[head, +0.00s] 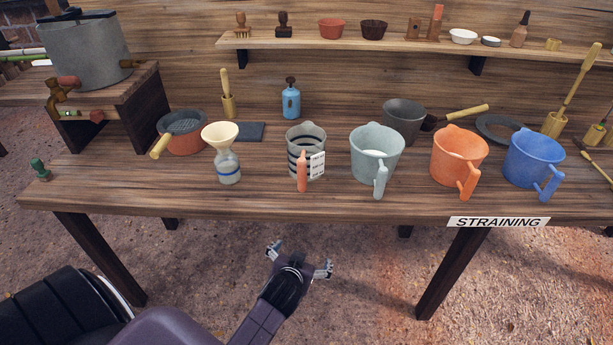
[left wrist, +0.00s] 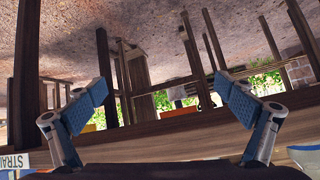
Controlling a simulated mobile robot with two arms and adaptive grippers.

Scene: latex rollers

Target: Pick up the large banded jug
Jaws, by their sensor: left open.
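The banded jug (head: 306,138) is pale grey with dark bands and stands upright near the front edge of the workbench, left of the other jugs. Its salmon handle (head: 302,172) faces me, and a white printed tag (head: 317,166) covers part of its front. My left gripper (head: 300,259) is open and empty, in front of the bench edge and below the banded jug in the picture, apart from it. In the left wrist view its two blue-padded fingers (left wrist: 165,95) are spread wide with nothing between them. My right gripper is not in view.
A glass bottle with a funnel (head: 228,168) stands left of the banded jug. A pale jug (head: 376,143), an orange jug (head: 459,148) and a blue jug (head: 533,153) stand to its right. The bench front edge (head: 250,203) lies between gripper and jug.

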